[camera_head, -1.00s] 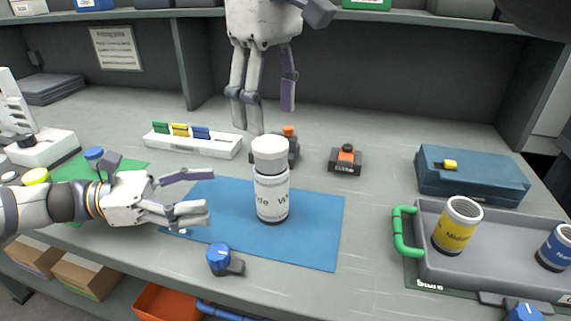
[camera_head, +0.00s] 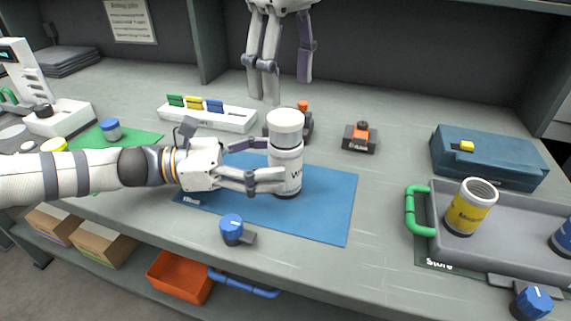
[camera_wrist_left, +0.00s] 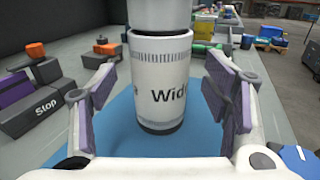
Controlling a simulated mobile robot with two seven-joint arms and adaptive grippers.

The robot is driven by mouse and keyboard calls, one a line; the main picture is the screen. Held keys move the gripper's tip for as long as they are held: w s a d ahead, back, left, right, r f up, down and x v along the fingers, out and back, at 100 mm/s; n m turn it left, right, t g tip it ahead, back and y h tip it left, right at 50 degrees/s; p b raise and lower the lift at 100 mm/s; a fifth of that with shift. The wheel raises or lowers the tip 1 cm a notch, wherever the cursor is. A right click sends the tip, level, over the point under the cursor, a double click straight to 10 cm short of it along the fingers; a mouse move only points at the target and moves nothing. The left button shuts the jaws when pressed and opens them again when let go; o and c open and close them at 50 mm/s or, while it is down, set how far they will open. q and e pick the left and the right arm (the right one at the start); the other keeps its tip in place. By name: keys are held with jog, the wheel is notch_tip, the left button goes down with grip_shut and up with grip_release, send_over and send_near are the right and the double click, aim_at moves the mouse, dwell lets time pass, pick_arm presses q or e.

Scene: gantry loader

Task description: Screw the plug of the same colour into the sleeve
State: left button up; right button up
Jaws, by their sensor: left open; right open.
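A white sleeve (camera_head: 288,172) with dark lettering stands upright on the blue mat (camera_head: 325,215). A white plug (camera_head: 286,121) sits on its top, in line with it; how deep it is seated I cannot tell. My left gripper (camera_head: 270,162) is open at the sleeve's left side, its fingers reaching to either side of it. In the left wrist view the sleeve (camera_wrist_left: 160,85) stands between the spread fingers, with gaps on both sides. My right gripper (camera_head: 286,85) is open and empty, pointing down above and behind the plug.
A blue plug (camera_head: 111,130) and a yellow plug (camera_head: 54,145) are at the left. A grey tray (camera_head: 500,245) at the right holds a yellow sleeve (camera_head: 470,207) and a blue sleeve (camera_head: 563,238). A blue knob (camera_head: 231,227) is at the mat's front edge. A white rack (camera_head: 210,117) stands behind.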

pick_arm(q)
jog(key=shift+w+d, duration=0.1)
jog(key=shift+d, duration=1.25)
